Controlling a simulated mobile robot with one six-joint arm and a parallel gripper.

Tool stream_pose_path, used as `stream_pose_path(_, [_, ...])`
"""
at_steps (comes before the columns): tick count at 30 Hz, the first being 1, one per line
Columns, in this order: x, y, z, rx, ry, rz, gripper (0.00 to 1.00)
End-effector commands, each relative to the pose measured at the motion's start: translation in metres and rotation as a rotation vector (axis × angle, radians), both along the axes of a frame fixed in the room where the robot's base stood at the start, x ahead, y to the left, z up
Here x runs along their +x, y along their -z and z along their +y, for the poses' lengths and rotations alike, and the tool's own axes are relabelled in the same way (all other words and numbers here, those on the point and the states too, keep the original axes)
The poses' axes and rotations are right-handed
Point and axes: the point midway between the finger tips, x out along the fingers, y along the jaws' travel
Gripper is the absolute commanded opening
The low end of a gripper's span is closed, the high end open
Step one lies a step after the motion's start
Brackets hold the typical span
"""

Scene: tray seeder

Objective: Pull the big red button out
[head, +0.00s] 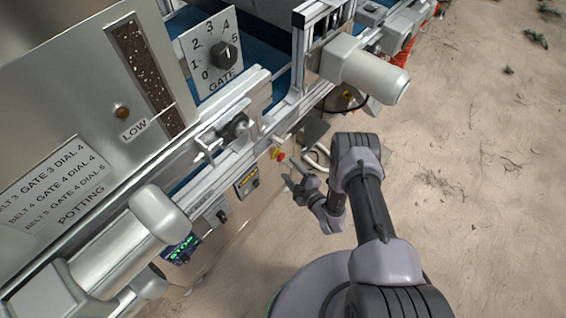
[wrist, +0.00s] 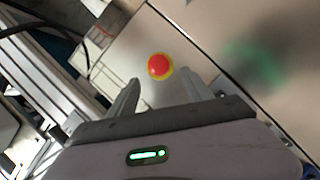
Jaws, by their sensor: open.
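The big red button (wrist: 159,66) sits on a yellow round base, on a pale panel, in the middle of the wrist view. In the head view the button (head: 280,156) is small, on the side of the machine below the rail. My gripper (head: 291,175) is open, with its fingers pointing toward the button and a short way from it. In the wrist view my gripper (wrist: 175,88) has its two fingers apart, with the button showing between and beyond their tips. Nothing is between the fingers. I cannot tell whether the button is pressed in.
A gate dial (head: 224,55) numbered 0 to 5 is on the machine above. A grey motor (head: 364,70) sticks out at the upper right. Sandy ground (head: 480,190) at right is clear.

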Motion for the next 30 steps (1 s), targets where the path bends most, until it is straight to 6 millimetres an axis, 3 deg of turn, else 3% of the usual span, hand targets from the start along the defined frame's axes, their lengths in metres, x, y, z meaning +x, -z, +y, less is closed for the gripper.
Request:
stream_pose_path(3, [0.024,0.011,0.017,0.001,-0.003,-0.003,0.58])
stream_pose_path(7, [0.042,0.014,0.028,0.001,-0.001,-0.001,0.58])
stream_pose_path(20, [0.053,0.014,0.035,0.001,0.0,0.002,0.58])
stream_pose_path(29, [0.053,0.014,0.035,0.001,0.0,0.002,0.02])
stream_pose_path(30, [0.053,0.014,0.035,0.001,0.0,0.002,0.0])
